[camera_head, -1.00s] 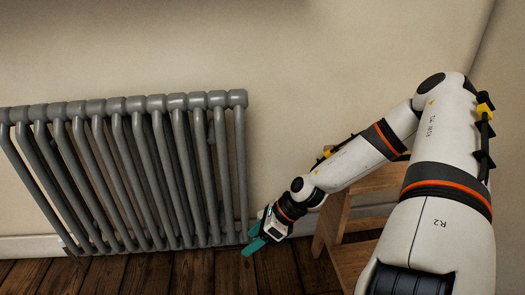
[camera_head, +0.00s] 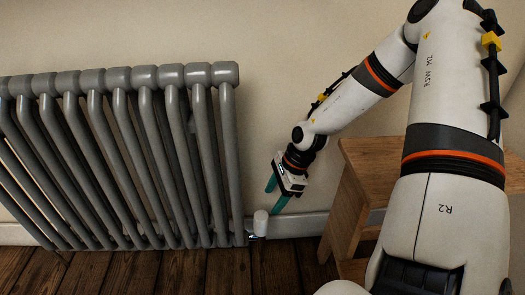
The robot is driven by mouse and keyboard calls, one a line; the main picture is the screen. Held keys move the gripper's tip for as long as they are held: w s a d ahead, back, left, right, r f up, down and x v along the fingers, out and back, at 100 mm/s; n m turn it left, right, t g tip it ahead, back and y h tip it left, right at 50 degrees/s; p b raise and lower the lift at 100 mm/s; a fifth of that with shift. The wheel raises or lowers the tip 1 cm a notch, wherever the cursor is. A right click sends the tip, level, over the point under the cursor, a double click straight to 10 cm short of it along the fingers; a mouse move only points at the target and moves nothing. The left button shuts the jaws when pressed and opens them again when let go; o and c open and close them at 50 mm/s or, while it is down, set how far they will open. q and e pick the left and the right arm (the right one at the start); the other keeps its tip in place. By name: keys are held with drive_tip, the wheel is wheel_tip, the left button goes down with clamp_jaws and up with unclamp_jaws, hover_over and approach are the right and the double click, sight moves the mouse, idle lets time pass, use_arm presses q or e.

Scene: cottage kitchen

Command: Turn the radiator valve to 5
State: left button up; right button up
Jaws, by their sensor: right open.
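A white radiator valve (camera_head: 260,223) stands at the lower right end of the grey radiator (camera_head: 165,160), just above the floor. The marks on its head are too small to read. My right gripper (camera_head: 273,198) is open, with two teal fingers pointing down and to the left. It is above and slightly right of the valve and looks apart from it, with nothing between the fingers. My left gripper is not in view.
A wooden stool or small table (camera_head: 365,190) stands close to the right of my right gripper, partly behind my arm. The wall (camera_head: 290,60) and its white skirting (camera_head: 300,223) are behind the valve. Bare wooden floor (camera_head: 190,275) lies in front of the radiator.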

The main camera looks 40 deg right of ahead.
sight(263, 216)
drive_tip(key=b+x, duration=0.6)
drive_tip(key=x, duration=0.4)
drive_tip(key=shift+a+f, duration=0.1)
drive_tip(key=shift+f, duration=0.2)
drive_tip(key=c, duration=1)
drive_tip(key=shift+m, duration=0.4)
drive_tip(key=m+t+h, duration=0.1)
drive_tip(key=m, duration=0.2)
drive_tip(key=shift+m+b, duration=0.3)
drive_tip(key=shift+b, duration=0.1)
drive_tip(key=shift+w+m+t+h, duration=0.1)
drive_tip(key=shift+m+t+h, duration=0.45)
drive_tip(key=shift+m, duration=0.95)
drive_tip(key=shift+h, duration=0.25)
